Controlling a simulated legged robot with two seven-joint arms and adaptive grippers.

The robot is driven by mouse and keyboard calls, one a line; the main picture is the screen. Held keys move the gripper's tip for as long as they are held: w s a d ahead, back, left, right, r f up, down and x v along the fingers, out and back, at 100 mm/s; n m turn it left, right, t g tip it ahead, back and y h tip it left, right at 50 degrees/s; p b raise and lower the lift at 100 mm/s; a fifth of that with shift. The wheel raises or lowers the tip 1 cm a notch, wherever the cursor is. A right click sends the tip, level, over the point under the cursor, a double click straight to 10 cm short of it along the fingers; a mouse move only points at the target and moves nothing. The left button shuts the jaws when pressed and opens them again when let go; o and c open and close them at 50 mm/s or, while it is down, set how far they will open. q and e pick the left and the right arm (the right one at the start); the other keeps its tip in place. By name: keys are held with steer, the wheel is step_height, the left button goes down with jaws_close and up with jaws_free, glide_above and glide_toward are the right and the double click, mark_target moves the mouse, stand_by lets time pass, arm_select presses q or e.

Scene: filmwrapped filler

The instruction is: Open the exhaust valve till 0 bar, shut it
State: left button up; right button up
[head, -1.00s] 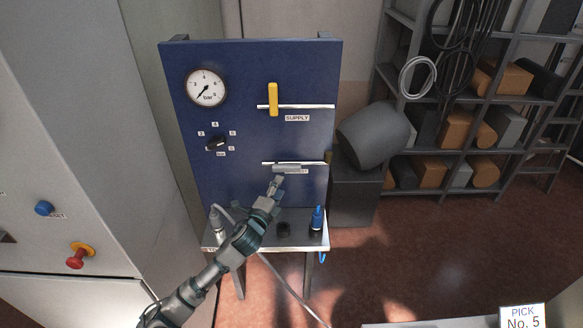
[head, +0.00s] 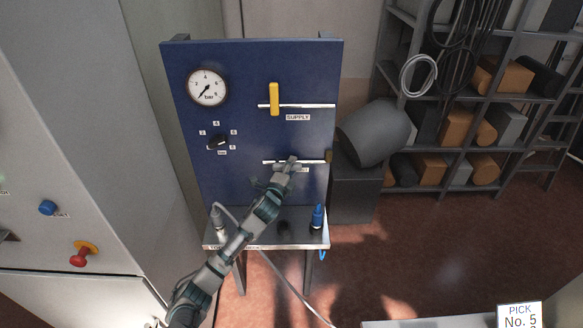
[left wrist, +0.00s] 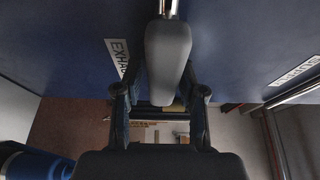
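The exhaust valve's grey handle (left wrist: 168,62) fills the middle of the left wrist view, between my left gripper's fingers. Gaps show on both sides, so the fingers look open around it. In the head view my left gripper (head: 290,166) is at the lower pipe (head: 312,162) on the blue panel (head: 235,60), covering most of the handle and its label. The EXHAUST label (left wrist: 116,55) shows beside the handle in the left wrist view. The pressure gauge (head: 207,88) has its needle pointing to the lower left, near the low end. My right gripper is not in view.
The yellow supply handle (head: 274,99) stands upright across the upper pipe. A black knob (head: 218,141) is left on the panel. A blue bottle-like item (head: 317,216) stands on the small shelf below. A grey cabinet (head: 70,130) is close on the left.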

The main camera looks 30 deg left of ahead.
arm_select(q)
jaws_close()
steer(key=shift+f, duration=0.1)
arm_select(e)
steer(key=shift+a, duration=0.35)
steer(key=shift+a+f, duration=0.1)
